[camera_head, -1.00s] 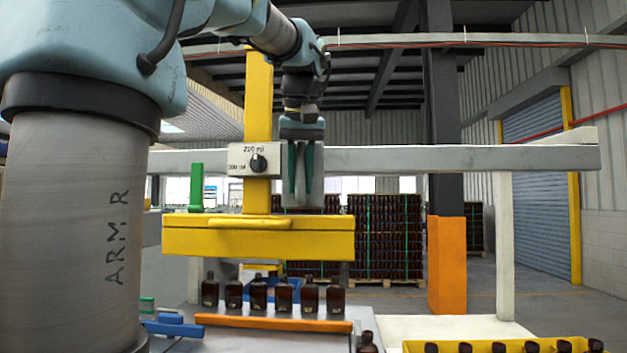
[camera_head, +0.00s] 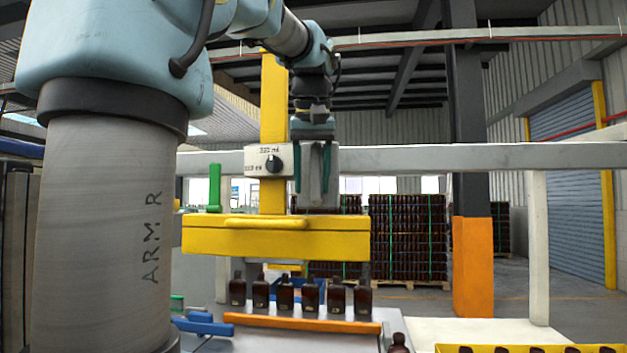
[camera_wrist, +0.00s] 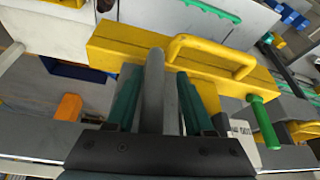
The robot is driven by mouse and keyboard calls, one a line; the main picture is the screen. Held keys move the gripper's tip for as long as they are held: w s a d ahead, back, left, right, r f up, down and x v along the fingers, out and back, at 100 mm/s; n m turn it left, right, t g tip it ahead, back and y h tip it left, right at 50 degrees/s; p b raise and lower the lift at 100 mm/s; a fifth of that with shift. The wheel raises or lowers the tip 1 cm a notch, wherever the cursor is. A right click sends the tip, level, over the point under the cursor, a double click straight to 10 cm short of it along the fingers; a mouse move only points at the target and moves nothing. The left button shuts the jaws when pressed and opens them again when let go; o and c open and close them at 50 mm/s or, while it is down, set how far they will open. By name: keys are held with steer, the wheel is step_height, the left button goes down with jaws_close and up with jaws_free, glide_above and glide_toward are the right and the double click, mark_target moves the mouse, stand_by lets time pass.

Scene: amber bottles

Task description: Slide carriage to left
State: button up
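The yellow carriage (camera_head: 275,239) is a long horizontal beam with a raised yellow handle (camera_head: 265,223) on its front. It hangs above a row of amber bottles (camera_head: 300,297). My gripper (camera_head: 313,188) points down above the carriage's right half in the head view, with its two green-padded fingers apart. The carriage (camera_wrist: 120,45) and its handle (camera_wrist: 213,50) also show in the wrist view, beyond the fingers of my gripper (camera_wrist: 168,80). The fingers are not around the handle. I cannot tell whether the gripper touches the carriage.
A dial box (camera_head: 268,160) sits on a yellow post (camera_head: 274,100), left of my gripper. A grey rail (camera_head: 420,158) runs behind. A green upright lever (camera_head: 214,187) stands at the carriage's left end. An orange bar (camera_head: 300,323) lies before the bottles.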

steer(key=shift+d, duration=0.1)
steer(key=v, duration=1)
steer(key=shift+s+r, duration=0.1)
steer(key=shift+r, duration=0.3)
